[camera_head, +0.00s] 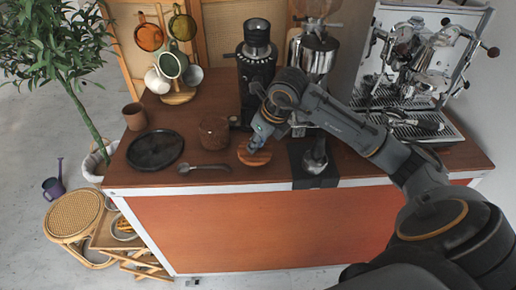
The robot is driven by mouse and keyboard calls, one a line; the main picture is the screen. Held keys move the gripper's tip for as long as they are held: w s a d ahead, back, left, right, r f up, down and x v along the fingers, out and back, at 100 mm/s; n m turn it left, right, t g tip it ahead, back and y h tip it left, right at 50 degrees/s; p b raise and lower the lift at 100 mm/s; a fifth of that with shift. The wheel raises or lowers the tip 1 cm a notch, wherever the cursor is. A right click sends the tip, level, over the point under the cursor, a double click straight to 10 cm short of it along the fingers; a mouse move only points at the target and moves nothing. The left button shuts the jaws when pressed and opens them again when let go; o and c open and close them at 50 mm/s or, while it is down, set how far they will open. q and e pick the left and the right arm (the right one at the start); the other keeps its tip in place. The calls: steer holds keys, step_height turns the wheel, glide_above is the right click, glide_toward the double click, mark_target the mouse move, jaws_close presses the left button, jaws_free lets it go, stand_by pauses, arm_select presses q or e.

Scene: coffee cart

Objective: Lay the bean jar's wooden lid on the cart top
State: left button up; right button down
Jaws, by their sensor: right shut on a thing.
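The round wooden lid (250,160) is at the cart top's front, right of the spoon. The bean jar (213,133), a brownish see-through jar, stands behind and to the left of it with no lid on it. My right gripper (256,147) points down over the lid and is shut on it; its fingertips are small and partly hidden. The lid looks flat and very near or touching the wooden cart top (210,180); I cannot tell which. My left gripper is not in view.
A black round tray (155,150) and a dark spoon (203,168) lie left of the lid. A black mat (313,172) with a tamper-like tool lies right. A black grinder (257,70), a steel grinder (315,55) and an espresso machine (420,60) stand behind.

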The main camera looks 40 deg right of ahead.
mark_target(259, 149)
steer(key=f, duration=0.1)
steer(key=f+p, duration=0.1)
steer(key=f, duration=0.1)
steer(key=shift+w+d, duration=0.2)
steer(key=shift+d, duration=0.1)
steer(key=shift+f+p, duration=0.3)
steer(key=shift+f, duration=0.2)
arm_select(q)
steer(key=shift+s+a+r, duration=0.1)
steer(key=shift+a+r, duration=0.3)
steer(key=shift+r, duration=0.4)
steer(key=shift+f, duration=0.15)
arm_select(e)
steer(key=shift+f, duration=0.1)
steer(key=c, duration=1.2)
jaws_free()
